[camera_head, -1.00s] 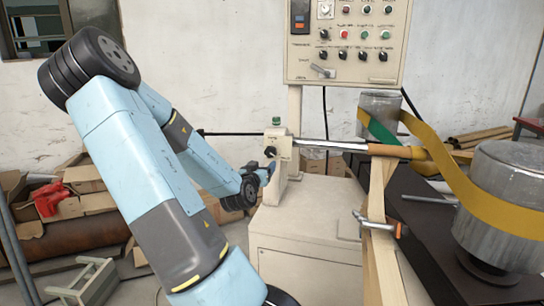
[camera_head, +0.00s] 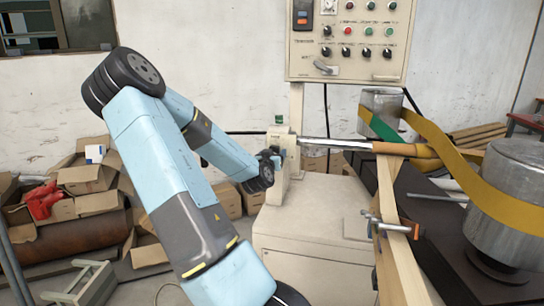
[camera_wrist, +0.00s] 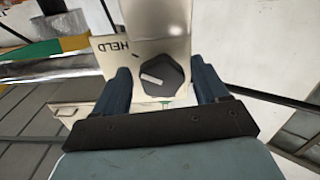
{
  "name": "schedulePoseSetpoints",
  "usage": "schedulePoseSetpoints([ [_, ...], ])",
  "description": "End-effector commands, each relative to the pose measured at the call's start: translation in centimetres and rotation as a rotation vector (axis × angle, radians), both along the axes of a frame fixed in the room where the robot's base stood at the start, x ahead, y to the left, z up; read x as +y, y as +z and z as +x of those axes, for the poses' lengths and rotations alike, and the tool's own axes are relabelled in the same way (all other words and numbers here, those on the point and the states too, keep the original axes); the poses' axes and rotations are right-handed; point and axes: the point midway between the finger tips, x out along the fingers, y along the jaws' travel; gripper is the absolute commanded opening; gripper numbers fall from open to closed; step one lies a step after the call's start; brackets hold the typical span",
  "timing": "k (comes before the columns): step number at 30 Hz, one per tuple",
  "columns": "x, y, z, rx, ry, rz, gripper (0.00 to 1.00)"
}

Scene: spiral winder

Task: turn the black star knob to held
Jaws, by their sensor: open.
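The black star knob (camera_wrist: 163,76) shows in the wrist view on a cream plate. A white pointer mark on it points to the left and slightly up. The word HELD (camera_wrist: 113,47) is printed on the plate, up and left of the knob. My gripper (camera_wrist: 160,88) is open, with one blue finger on each side of the knob. I cannot tell whether either finger touches it. In the head view my gripper (camera_head: 273,156) is at the cream bearing housing (camera_head: 284,165), and my wrist hides the knob there.
A steel shaft (camera_head: 335,143) runs right from the housing to a tan tube with a yellow belt (camera_head: 430,143). A clamp (camera_head: 390,224) sits on a wooden bar. The control panel (camera_head: 345,40) is above. Cardboard boxes (camera_head: 90,172) lie at left.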

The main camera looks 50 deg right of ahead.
Motion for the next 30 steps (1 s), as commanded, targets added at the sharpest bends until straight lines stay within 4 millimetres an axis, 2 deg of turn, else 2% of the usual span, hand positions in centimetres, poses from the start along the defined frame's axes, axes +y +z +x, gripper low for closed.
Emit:
schedulePoseSetpoints([
  [3, -0.05, 0.0, -0.06, 0.0, -0.001, 0.0, 0.73],
  [21, -0.11, 0.0, -0.2, 0.0, -0.004, 0.001, 0.17],
  [30, -0.14, 0.02, -0.3, 0.079, -0.005, -0.041, 0.17],
])
